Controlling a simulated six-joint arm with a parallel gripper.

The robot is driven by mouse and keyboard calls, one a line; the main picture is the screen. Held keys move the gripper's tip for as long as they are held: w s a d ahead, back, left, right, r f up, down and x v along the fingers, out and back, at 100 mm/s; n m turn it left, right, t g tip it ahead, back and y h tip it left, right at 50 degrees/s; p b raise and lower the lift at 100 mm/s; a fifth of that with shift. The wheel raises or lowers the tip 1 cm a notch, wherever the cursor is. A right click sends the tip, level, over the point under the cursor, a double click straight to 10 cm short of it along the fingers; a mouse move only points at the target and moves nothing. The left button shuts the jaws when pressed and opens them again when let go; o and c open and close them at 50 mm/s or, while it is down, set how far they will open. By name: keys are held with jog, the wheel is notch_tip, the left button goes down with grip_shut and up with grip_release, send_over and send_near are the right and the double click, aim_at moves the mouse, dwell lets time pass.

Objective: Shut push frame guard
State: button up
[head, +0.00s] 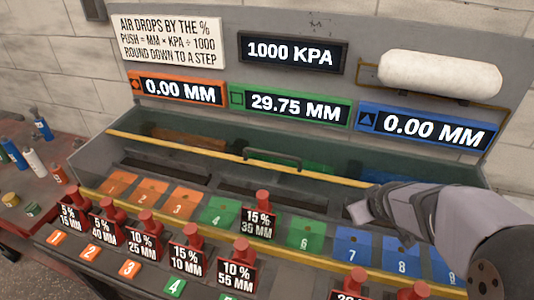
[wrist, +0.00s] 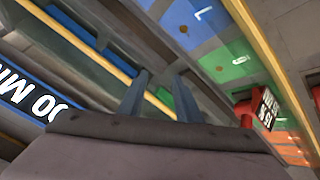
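The push frame guard is a clear panel with a yellow front edge (head: 180,146) and a dark handle (head: 272,158) at its middle, in the head view. It lies back toward the display wall, and the numbered sockets in front of it are uncovered. My gripper (head: 358,208) is right of the handle, near green socket 6 (head: 304,235) and blue socket 7 (head: 351,246), apart from the handle. In the wrist view its two fingers (wrist: 160,98) are apart with nothing between them. My arm hides part of the guard's right end.
A red plug marked 15% 35 MM (head: 259,222) stands in the green row. Several red labelled plugs stand along the front rack (head: 187,255). Displays read 1000 KPA (head: 290,53), 0.00 (head: 178,90), 29.75 (head: 290,104) and 0.00 MM (head: 425,127). A white tank (head: 440,72) hangs at upper right.

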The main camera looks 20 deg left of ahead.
jog(key=w+a+n+t+y+b, duration=0.1)
jog(key=w+a+n+t+y, duration=0.1)
jog(key=w+a+n, duration=0.35)
jog(key=w+a+n+t+y+b, duration=0.1)
jog(key=w+a+n+y, duration=0.2)
jog(key=a, duration=0.5)
jog(key=n+t+y+b, duration=0.1)
jog(key=n+y+b, duration=0.2)
jog(key=n+y, duration=0.55)
send_near(267, 161)
notch_tip(267, 161, up, 5)
jog(key=w+a+n+h, duration=0.1)
jog(key=a+h, duration=0.1)
jog(key=a, duration=0.1)
jog(key=shift+w+r+p+x, duration=0.15)
jog(key=shift+p+x, duration=0.35)
jog(key=shift+x, duration=1.35)
jog(key=shift+w+r+p+x, duration=0.1)
jog(key=shift+p+x, duration=0.35)
jog(key=shift+x, duration=1.4)
jog(key=shift+d, duration=0.25)
grip_shut()
